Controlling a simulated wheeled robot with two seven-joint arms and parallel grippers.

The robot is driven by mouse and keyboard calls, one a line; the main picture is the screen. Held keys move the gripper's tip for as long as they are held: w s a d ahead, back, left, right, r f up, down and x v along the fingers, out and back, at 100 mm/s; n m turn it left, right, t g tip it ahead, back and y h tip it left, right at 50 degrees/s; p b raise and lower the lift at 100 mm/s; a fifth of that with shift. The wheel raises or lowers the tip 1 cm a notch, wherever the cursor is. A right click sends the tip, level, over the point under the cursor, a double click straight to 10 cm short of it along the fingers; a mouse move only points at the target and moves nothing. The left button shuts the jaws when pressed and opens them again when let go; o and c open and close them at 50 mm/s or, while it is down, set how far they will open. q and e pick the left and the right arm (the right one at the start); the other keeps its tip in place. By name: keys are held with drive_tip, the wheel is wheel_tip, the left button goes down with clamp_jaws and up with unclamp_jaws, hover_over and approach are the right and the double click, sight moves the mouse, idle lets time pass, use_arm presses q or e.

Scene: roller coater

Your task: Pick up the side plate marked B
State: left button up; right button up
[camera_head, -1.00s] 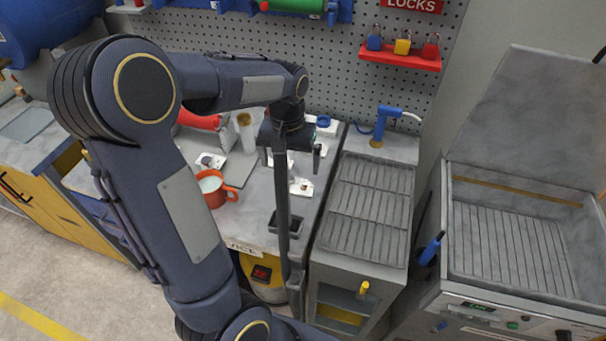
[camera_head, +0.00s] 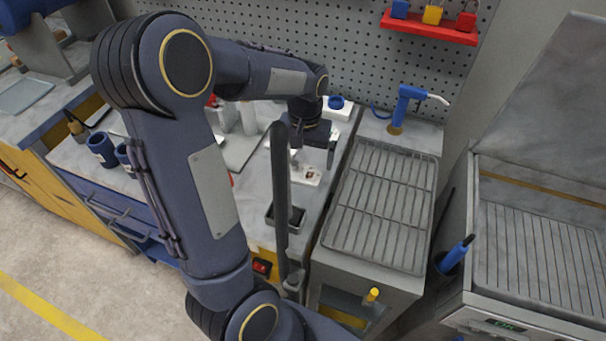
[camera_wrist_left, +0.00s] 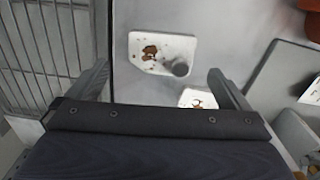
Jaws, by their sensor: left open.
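Two white plates with brown markings lie on the grey bench top; I cannot read a letter on either. In the left wrist view one plate (camera_wrist_left: 150,50) lies ahead, between the lines of my fingers, with a dark round knob at its lower right corner. The other plate (camera_wrist_left: 190,96) lies nearer, by the right finger and partly hidden by my gripper. One marked plate (camera_head: 308,176) also shows in the head view, just below my gripper. My left gripper (camera_head: 313,158) is open, empty and above the bench; its spread fingers show in the wrist view (camera_wrist_left: 158,68).
A wire rack (camera_head: 380,205) stands to the right of the bench, with a blue-handled tool (camera_head: 405,105) behind it. A small dark tray (camera_head: 286,217) sits near the bench's front edge. A pegboard (camera_head: 345,45) closes off the back. My left arm hides much of the bench.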

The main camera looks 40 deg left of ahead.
sight(303, 175)
use_arm(q)
drive_tip(key=f, duration=0.5)
drive_tip(key=shift+s+f+p, duration=0.2)
drive_tip(key=shift+f+p, duration=0.05)
drive_tip(key=shift+p, duration=0.1)
drive_tip(key=c, duration=1)
